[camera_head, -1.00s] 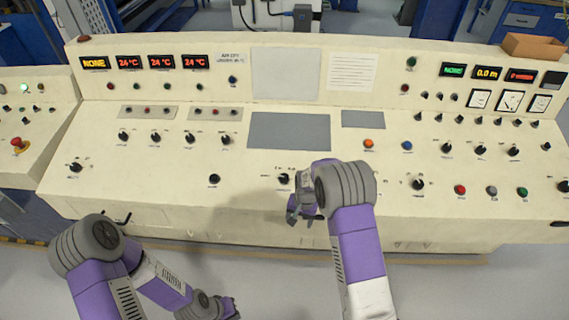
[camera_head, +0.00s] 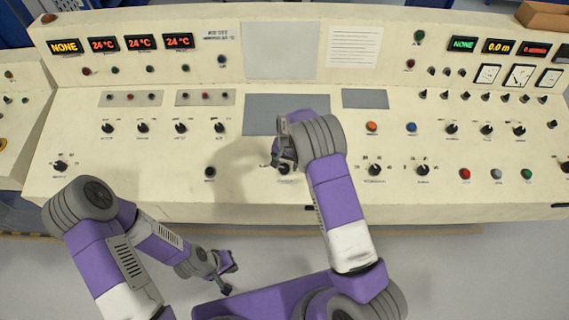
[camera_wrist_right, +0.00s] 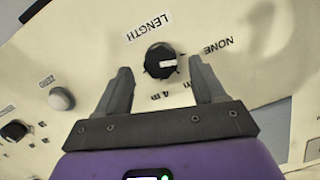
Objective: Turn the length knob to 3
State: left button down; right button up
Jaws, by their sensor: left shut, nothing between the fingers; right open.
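The length knob (camera_wrist_right: 161,61) is a round black knob with a white pointer mark. In the right wrist view the word LENGTH stands beside it, with NONE to the right and 4 m below. The white mark points to the right, roughly toward the NONE side. My right gripper (camera_wrist_right: 161,68) is open, with one finger on either side of the knob; whether they touch it I cannot tell. In the head view my right gripper (camera_head: 281,158) is over the knob (camera_head: 284,169) and partly hides it. My left gripper (camera_head: 226,272) is shut and empty, low in front of the console.
The cream console (camera_head: 240,187) carries several other knobs and buttons. A black knob (camera_head: 210,172) is to the left of the length knob. A display (camera_head: 498,46) reads 0.0 m and another (camera_head: 463,44) reads NONE. A brown box (camera_head: 545,15) sits at the top right.

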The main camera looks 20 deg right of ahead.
notch_tip(320, 180, down, 2)
jog(key=shift+w+f, duration=0.1)
jog(key=shift+c, duration=0.3)
jog(key=c, duration=1)
